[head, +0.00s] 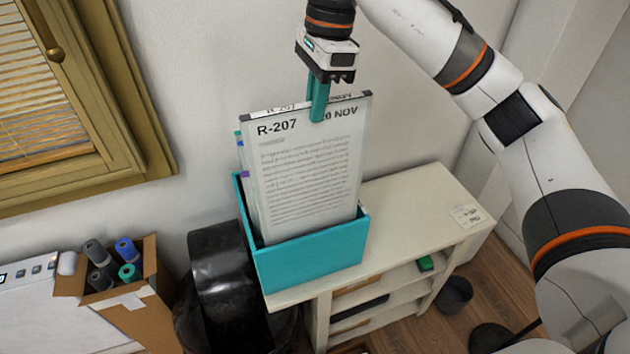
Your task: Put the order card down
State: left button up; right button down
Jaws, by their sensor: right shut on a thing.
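The order card (305,175) is a white sheet with a dark top edge, marked R-207 and 20 NOV. It stands nearly upright with its lower end inside the teal box (315,254); its bottom edge is hidden behind the box's front wall. My right gripper (319,112) comes from above and is shut on the card's top edge, its teal fingers gripping right of centre. Other cards (243,160) with coloured tabs stand behind it in the box. My left gripper is not in view.
A cardboard box (143,317) holds several rolls. A window frame (130,130) is at upper left.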

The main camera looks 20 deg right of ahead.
aim_at(315, 178)
notch_tip(315, 178, down, 12)
jog(key=shift+r+p, duration=0.1)
jog(key=shift+p, duration=1.15)
jog(key=shift+w+f, duration=0.15)
jog(key=shift+f, duration=0.5)
notch_tip(315, 178, down, 4)
jog(key=shift+r+p, duration=0.25)
jog(key=shift+p, duration=0.3)
jog(key=shift+f, duration=0.15)
jog(key=c, duration=1.4)
grip_release()
jog(key=shift+c, duration=0.2)
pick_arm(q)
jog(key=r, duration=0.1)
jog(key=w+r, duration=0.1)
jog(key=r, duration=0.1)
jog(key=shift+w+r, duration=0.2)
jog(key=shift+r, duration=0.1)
